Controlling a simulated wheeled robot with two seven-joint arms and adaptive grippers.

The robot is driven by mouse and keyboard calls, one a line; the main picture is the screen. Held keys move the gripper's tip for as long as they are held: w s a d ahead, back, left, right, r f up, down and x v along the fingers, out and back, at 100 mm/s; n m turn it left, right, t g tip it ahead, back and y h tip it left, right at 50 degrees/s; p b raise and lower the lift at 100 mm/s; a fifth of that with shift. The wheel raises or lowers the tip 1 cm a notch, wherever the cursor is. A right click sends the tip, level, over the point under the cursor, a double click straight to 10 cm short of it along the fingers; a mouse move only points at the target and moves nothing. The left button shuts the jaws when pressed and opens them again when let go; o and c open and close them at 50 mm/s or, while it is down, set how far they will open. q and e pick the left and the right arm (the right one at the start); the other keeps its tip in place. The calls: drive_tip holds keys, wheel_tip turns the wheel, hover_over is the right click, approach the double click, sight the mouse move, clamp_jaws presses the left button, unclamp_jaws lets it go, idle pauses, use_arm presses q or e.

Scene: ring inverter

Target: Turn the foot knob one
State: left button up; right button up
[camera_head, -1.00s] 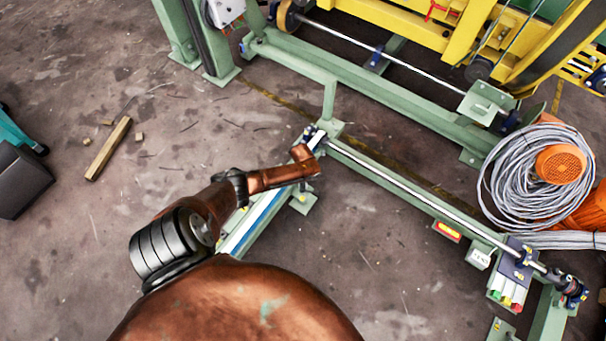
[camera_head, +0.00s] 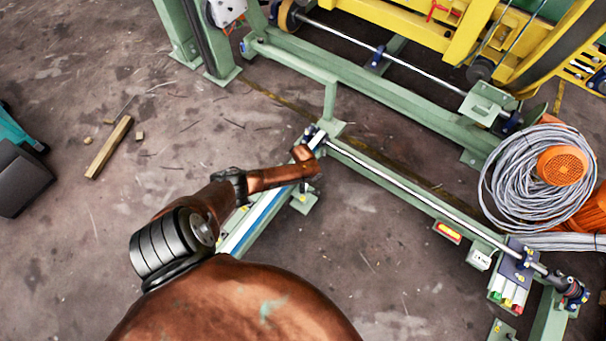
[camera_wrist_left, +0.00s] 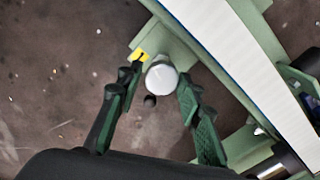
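A white round knob (camera_wrist_left: 161,77) with a faint mark on its face shows in the left wrist view, next to a small yellow label (camera_wrist_left: 140,55) on a green foot plate (camera_wrist_left: 180,52). My left gripper (camera_wrist_left: 160,84) has its two dark green fingers on either side of the knob. They are apart, with narrow gaps to the knob; whether either finger touches it cannot be told. In the head view my brown arm reaches to the green frame (camera_head: 400,190), and it hides the left gripper and the knob. My right gripper is not in view.
A white-and-blue rail (camera_wrist_left: 225,50) runs close beside the knob. Behind are a yellow machine (camera_head: 400,20), a coil of grey cable (camera_head: 510,200) and an orange motor (camera_head: 562,165). A wood bar (camera_head: 108,148) lies on open floor at left.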

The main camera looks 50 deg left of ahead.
use_arm(q)
drive_tip(key=o, duration=0.3)
drive_tip(key=shift+a, duration=0.1)
drive_tip(key=shift+r, duration=0.15)
drive_tip(key=shift+r, duration=0.2)
wheel_tip(320, 180, up, 11)
drive_tip(key=shift+r, duration=0.2)
idle(0.6)
